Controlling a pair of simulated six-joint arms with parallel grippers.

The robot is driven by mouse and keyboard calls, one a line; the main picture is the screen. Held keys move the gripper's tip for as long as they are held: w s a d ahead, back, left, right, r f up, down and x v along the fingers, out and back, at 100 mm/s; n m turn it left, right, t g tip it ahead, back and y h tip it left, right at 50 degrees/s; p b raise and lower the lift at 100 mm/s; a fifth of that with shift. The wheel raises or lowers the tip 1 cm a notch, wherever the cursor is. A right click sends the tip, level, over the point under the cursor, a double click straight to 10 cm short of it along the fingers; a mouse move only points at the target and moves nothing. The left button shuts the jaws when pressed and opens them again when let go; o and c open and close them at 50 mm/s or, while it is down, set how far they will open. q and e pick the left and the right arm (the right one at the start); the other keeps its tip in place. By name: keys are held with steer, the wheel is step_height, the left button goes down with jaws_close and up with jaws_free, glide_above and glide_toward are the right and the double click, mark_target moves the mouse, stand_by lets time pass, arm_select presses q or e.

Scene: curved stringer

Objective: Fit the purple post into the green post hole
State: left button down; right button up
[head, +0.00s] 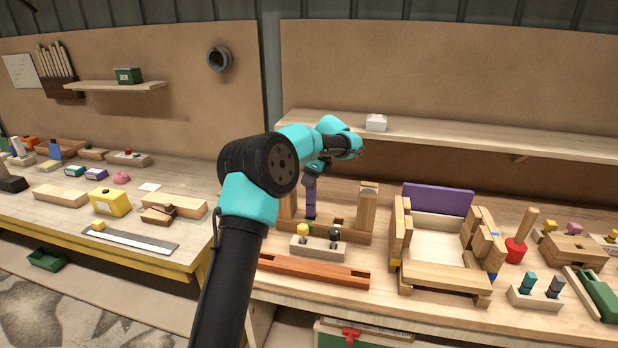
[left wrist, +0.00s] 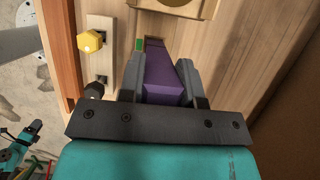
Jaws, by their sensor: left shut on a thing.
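The purple post (head: 311,203) is upright in the head view, below my left gripper (head: 311,182), between the two uprights of a wooden frame (head: 369,215). In the left wrist view my left gripper (left wrist: 163,72) is shut on the purple post (left wrist: 168,84), with a finger on each side. A small green mark (left wrist: 139,44) shows on the wood just beyond the post's far end, beside a dark opening. The post hides most of that spot, so I cannot tell whether its tip is inside the hole. My right gripper is in neither view.
A block with yellow and black pegs (head: 318,248) stands in front of the frame, and a reddish beam (head: 315,272) lies nearer the bench edge. A wooden chair-like assembly with a purple back panel (head: 437,199) stands to the right. A shelf (head: 450,135) runs behind.

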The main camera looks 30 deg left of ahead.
arm_select(q)
steer(key=shift+f, duration=1.8)
steer(key=c, duration=0.7)
jaws_free()
steer(key=shift+c, duration=0.2)
steer(key=v, duration=1.7)
steer(key=shift+r, duration=0.25)
